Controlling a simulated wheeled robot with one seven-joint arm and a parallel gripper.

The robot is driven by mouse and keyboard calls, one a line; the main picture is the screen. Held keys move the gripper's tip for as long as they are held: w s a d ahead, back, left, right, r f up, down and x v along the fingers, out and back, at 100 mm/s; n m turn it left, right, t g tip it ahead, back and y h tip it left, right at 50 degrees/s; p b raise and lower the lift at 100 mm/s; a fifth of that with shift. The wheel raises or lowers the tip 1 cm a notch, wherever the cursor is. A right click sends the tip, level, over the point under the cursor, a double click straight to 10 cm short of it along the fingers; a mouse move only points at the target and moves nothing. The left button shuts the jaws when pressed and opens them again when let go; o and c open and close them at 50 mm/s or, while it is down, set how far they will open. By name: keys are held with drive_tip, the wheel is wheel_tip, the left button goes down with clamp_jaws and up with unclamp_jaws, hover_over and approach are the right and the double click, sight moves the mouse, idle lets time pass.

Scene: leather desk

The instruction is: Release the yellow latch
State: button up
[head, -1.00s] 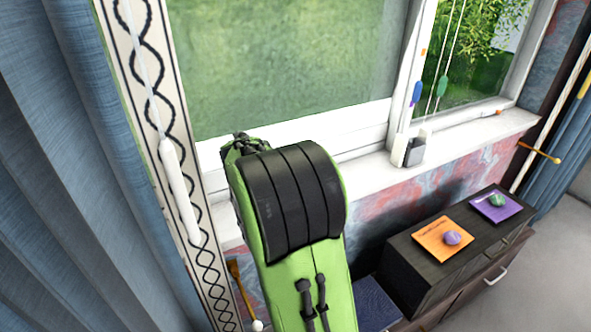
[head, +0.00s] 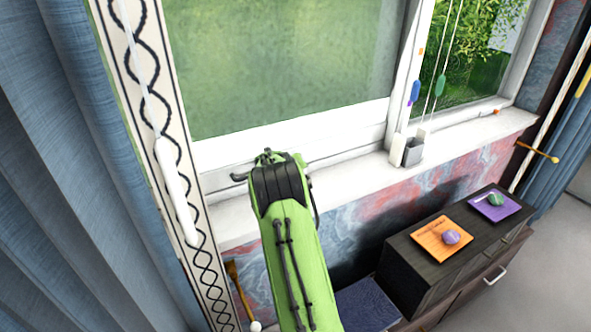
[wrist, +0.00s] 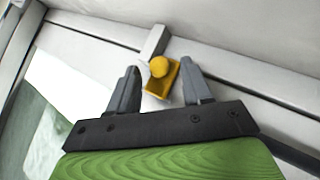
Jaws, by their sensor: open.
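The yellow latch (wrist: 163,77) shows in the wrist view on the white window frame, with a rounded yellow knob on a yellow base and a pale grey bar behind it. My gripper (wrist: 164,76) is open, with one grey finger on each side of the latch in the picture. I cannot tell whether either finger touches it. In the head view my green arm reaches to the lower window frame (head: 300,132), and the latch is hidden behind the arm's end.
A white sill (head: 365,172) runs below the window, with a small white and grey holder (head: 408,150) on it. A blue curtain (head: 60,170) hangs at the left. A dark cabinet (head: 400,270) with orange and purple trays stands at the right.

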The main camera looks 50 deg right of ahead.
drive_tip(key=shift+w+d+f, duration=0.1)
drive_tip(key=shift+d+f, duration=0.05)
drive_tip(key=shift+d, duration=0.05)
drive_tip(key=shift+c, duration=0.4)
clamp_jaws()
drive_tip(key=r+g+p, duration=0.1)
drive_tip(key=p, duration=0.3)
drive_tip(key=shift+r, duration=0.25)
drive_tip(key=n+g+y+p, duration=0.1)
drive_tip(key=p, duration=0.2)
drive_tip(key=shift+r+p, duration=0.35)
drive_tip(key=shift+r, duration=0.05)
drive_tip(key=g+p, duration=0.2)
drive_tip(key=p, duration=0.1)
drive_tip(key=shift+r+n+y+p, duration=0.15)
drive_tip(key=shift+n+y+p, duration=0.15)
drive_tip(key=shift+g+p, duration=0.4)
drive_tip(key=shift+g, duration=0.1)
